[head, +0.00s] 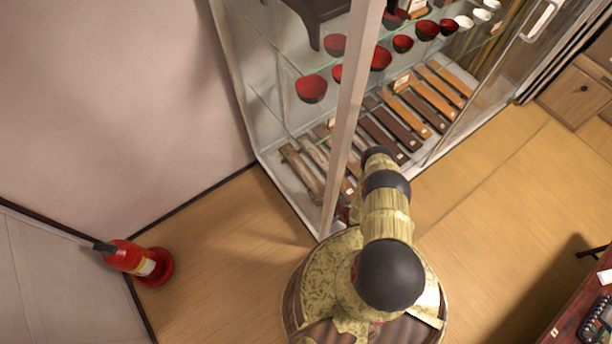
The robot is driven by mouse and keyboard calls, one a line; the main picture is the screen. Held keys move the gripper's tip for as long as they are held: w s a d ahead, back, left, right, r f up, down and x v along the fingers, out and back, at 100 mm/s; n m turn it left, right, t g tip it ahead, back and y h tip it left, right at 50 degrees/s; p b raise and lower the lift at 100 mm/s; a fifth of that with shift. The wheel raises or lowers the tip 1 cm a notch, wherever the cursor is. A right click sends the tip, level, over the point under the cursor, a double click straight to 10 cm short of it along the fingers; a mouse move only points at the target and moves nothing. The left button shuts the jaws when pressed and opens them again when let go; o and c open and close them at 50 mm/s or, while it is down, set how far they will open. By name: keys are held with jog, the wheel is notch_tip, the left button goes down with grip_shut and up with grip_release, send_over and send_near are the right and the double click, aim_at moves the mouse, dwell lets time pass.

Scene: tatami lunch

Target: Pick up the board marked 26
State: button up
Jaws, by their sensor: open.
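Several long wooden boards lie side by side on the low shelf of a glass display cabinet in the head view. They run from weathered grey-brown boards (303,172) at the left, through dark brown boards (392,128) in the middle, to orange-brown boards (441,86) at the right. Small white tags lie by some of them, but no number is readable, so I cannot tell which board is marked 26. My arm rises in front of the cabinet and covers part of the nearer boards. My gripper is not visible, hidden behind the arm.
The cabinet's pale upright post (350,110) stands close left of my arm. Red-and-black bowls (311,89) stand on the glass shelf above the boards. A red fire extinguisher (132,258) stands at the left wall. A dark red table (577,318) is at lower right; tatami between is clear.

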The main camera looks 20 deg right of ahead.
jog(key=shift+b+x, duration=0.7)
jog(key=shift+x, duration=1.15)
jog(key=shift+a, duration=0.1)
jog(key=shift+c, duration=1)
jog(key=c, duration=1.1)
jog(key=shift+c, duration=0.5)
jog(key=shift+r+p, duration=0.35)
jog(key=shift+r, duration=0.2)
notch_tip(320, 180, up, 3)
jog(key=shift+s+f+p, duration=0.1)
jog(key=shift+s+p, duration=0.1)
jog(key=shift+p, duration=0.55)
jog(key=s+r+p, duration=0.6)
jog(key=s+r, duration=0.3)
jog(key=s, duration=0.4)
jog(key=shift+s, duration=0.3)
